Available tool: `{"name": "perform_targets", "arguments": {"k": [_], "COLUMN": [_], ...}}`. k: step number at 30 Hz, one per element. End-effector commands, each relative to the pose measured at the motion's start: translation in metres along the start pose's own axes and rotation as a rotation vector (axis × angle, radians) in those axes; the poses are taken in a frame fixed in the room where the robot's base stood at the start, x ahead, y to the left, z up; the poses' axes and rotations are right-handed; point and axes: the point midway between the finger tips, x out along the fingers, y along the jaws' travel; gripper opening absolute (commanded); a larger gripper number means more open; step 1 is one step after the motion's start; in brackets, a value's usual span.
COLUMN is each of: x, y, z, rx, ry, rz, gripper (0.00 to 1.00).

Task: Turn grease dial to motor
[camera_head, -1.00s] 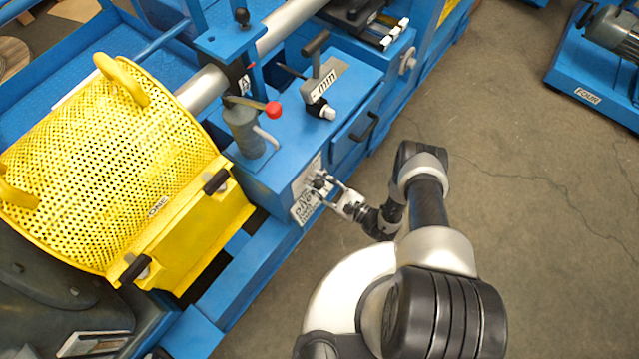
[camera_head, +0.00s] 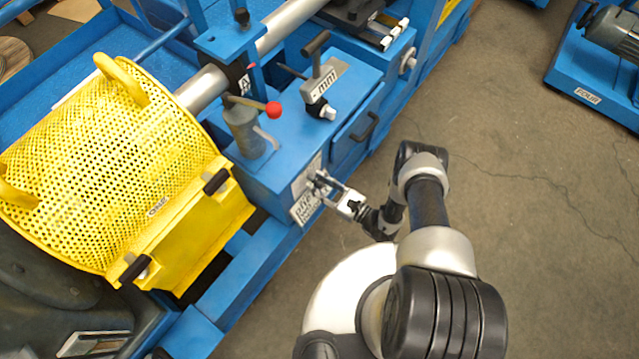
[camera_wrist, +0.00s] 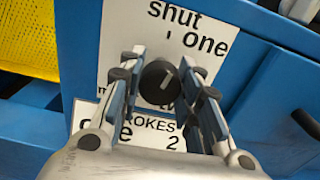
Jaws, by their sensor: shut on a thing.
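The grease dial is a small round black knob (camera_wrist: 158,83) with a white pointer line, which slants toward the upper right in the wrist view. It sits on a white label plate (camera_wrist: 120,35) with "shut" and "one" printed above it; other words beside and below it are partly covered. My gripper (camera_wrist: 163,84) is shut on the dial, one finger on each side. In the head view my gripper (camera_head: 325,188) reaches the plate (camera_head: 306,200) on the front of the blue machine, and the dial is mostly hidden between the fingers.
A second label reading "STROKES" (camera_wrist: 150,127) lies below the dial. A drawer handle (camera_head: 366,126) sticks out to the right. A red-tipped lever (camera_head: 273,109) and a yellow mesh guard (camera_head: 110,150) are to the left. Open floor lies right of my arm.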

Motion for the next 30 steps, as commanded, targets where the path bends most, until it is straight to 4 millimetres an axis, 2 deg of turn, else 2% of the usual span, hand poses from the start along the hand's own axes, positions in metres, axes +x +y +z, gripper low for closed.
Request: {"name": "perform_targets", "arguments": {"k": [30], "x": [-0.0002], "y": [0.0005], "z": [0.0000], "rx": [0.961], "ry": [0.000], "rz": [-0.001], "gripper": [0.08]}}
